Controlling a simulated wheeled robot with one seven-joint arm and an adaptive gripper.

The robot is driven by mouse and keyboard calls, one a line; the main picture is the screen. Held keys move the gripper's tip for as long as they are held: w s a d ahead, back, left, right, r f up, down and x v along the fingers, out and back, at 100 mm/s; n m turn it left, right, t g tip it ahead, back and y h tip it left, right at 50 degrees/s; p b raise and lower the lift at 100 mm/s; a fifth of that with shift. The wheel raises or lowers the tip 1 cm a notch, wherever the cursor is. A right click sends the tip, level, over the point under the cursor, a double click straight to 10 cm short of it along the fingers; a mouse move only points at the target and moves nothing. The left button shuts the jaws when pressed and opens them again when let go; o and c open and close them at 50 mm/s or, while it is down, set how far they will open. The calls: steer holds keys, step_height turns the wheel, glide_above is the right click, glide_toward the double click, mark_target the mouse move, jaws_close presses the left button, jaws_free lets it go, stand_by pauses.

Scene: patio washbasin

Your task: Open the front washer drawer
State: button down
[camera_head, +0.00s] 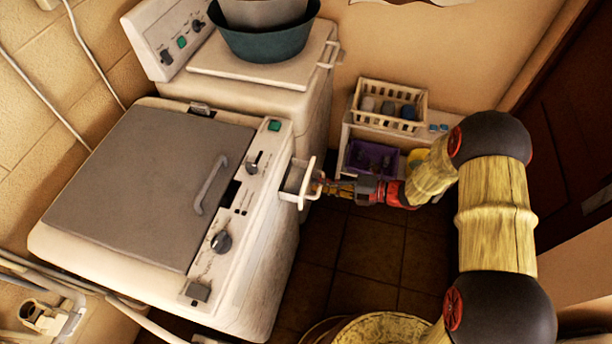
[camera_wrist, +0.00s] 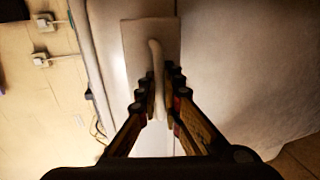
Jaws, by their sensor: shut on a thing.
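The front washer drawer (camera_head: 297,179) is a small white box on the front of the near washer (camera_head: 262,215). It stands out from the front face, and part of its grey inside shows from above. In the wrist view its pale front panel (camera_wrist: 138,42) faces me, with a curved upright handle (camera_wrist: 155,58) in the middle. My gripper (camera_head: 322,187) is at the drawer's front. In the wrist view my gripper (camera_wrist: 159,88) has its fingers on either side of the handle, shut on it. The lower handle is partly hidden by the fingers.
The washer's grey lid (camera_head: 150,185) is down. A second white machine (camera_head: 305,105) with a teal basin (camera_head: 265,42) on top stands behind. A shelf with a cream basket (camera_head: 390,104) and purple bin (camera_head: 371,158) stands beyond my gripper.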

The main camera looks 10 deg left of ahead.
steer(key=v, duration=0.2)
steer(key=shift+d+f+p, duration=0.25)
steer(key=shift+d+p, duration=0.1)
steer(key=shift+d, duration=0.05)
steer(key=c, duration=2.3)
jaws_free()
steer(key=v, duration=1.2)
